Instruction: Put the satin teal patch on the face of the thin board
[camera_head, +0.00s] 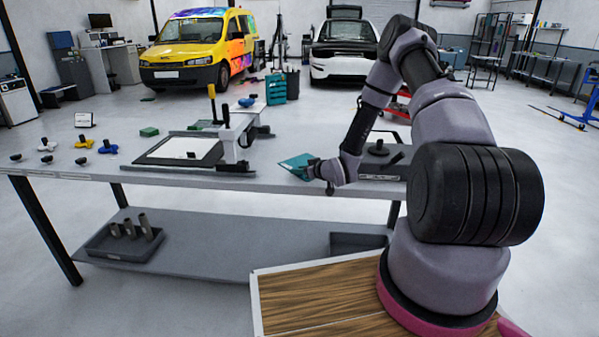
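A teal patch (296,163) shows near the middle of the bench, close to its front edge. My gripper (312,170) is at the patch's right side, with the wrist low over the bench. The fingers are small and partly hidden, so I cannot tell whether they are shut on the patch or just beside it. A flat white panel with a dark border (180,151) lies on the bench to the left, with a small dark knob on it; I cannot tell whether it is the thin board.
An upright grey and black device (237,135) stands between the panel and the patch. A dark flat base with a knob (382,163) lies right of my wrist. Yellow, blue and dark small pieces (84,142) sit at the left. The bench front edge (270,184) is close to my gripper.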

